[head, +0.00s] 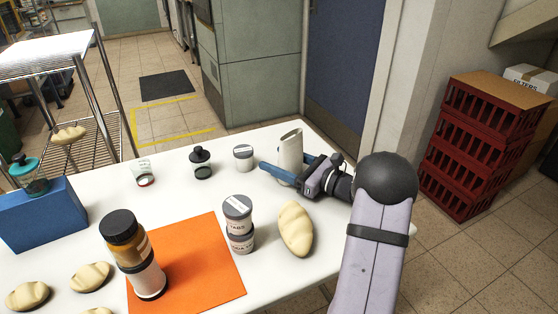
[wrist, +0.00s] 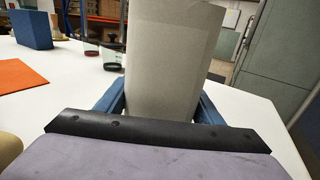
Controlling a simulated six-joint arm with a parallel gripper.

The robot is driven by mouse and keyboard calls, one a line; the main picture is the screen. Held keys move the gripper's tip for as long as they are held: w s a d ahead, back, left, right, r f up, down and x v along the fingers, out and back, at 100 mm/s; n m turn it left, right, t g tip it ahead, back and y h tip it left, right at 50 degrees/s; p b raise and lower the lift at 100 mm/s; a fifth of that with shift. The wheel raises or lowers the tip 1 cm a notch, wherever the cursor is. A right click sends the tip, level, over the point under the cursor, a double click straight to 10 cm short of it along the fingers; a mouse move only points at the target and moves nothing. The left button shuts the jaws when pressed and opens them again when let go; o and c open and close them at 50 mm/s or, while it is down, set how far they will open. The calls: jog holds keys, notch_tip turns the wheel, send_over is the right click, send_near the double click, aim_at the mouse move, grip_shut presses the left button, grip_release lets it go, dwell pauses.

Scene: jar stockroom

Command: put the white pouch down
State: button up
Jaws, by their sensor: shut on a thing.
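The white pouch (head: 291,150) stands upright at the far right part of the white table in the head view. My gripper (head: 288,172) is shut on its lower part, with one blue finger on each side. In the wrist view the pouch (wrist: 170,58) fills the middle, between the blue fingers of my gripper (wrist: 160,105). The pouch's bottom edge is hidden by the gripper, so I cannot tell whether it touches the table.
A small grey-lidded jar (head: 243,157) and a black-topped bottle (head: 201,163) stand left of the pouch. Two stacked jars (head: 239,222) and a bread roll (head: 296,228) are nearer. An orange mat (head: 205,275) bears a brown jar (head: 122,240) stacked on another. Table right of the mat's far edge is partly clear.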

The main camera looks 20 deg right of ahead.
aim_at(298, 168)
jog(key=shift+f+b, duration=0.15)
jog(key=shift+b, duration=0.15)
jog(key=o, duration=1)
jog(key=shift+o, duration=0.2)
jog(key=shift+r+p, duration=0.25)
jog(key=shift+p, duration=0.1)
jog(key=b+v, duration=0.1)
jog(key=v, duration=1.1)
jog(key=shift+f, duration=0.1)
